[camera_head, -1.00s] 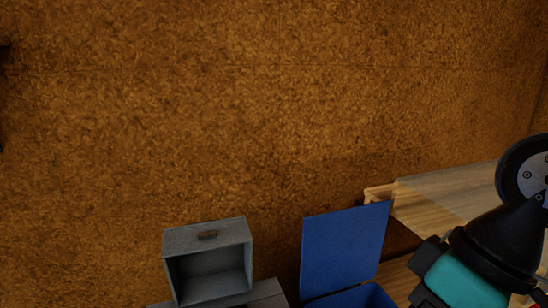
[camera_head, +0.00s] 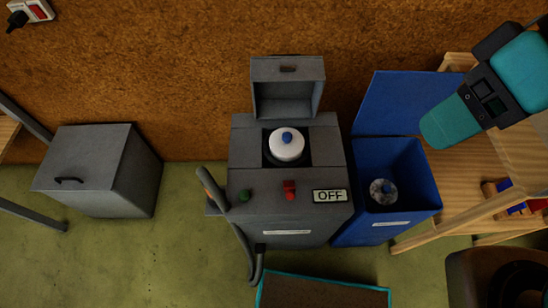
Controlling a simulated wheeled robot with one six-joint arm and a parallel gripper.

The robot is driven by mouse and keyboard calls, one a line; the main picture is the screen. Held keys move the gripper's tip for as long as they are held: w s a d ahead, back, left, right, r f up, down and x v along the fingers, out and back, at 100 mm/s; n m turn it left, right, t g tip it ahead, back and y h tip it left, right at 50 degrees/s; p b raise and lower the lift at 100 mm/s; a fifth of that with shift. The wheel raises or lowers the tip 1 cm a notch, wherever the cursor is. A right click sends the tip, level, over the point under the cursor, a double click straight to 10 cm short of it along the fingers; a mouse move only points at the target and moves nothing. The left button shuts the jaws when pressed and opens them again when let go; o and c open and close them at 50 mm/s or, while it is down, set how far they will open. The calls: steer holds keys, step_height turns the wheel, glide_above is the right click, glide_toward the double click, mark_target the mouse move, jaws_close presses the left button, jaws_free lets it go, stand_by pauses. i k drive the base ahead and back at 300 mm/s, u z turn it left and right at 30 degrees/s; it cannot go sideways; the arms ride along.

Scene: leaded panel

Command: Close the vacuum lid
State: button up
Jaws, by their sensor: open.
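The vacuum (camera_head: 252,158) is a grey box-shaped machine on the floor in the middle of the view. Its lid (camera_head: 287,69), a hollow grey cover with a small dark handle, stands open at the back, its inside facing me. A white round part with a blue knob (camera_head: 287,143) sits in the uncovered opening. The front has a green button, a red switch and a plate reading OFF. My gripper (camera_head: 450,123), teal and black, is at the upper right, open and apart from the lid. I see one teal finger clearly; the other is not clear.
A blue bin (camera_head: 407,223) with its blue lid (camera_head: 393,100) raised stands right of the vacuum, below my gripper. A wooden bench (camera_head: 470,195) is at the right. A grey box (camera_head: 88,175) is at the left. A hose (camera_head: 237,232) hangs at the vacuum's front left.

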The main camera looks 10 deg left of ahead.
mark_target(283, 87)
steer(key=u, duration=0.2)
steer(key=k, duration=1.2)
steer(key=u, duration=0.55)
steer(key=i, duration=1.45)
steer(key=z, duration=0.4)
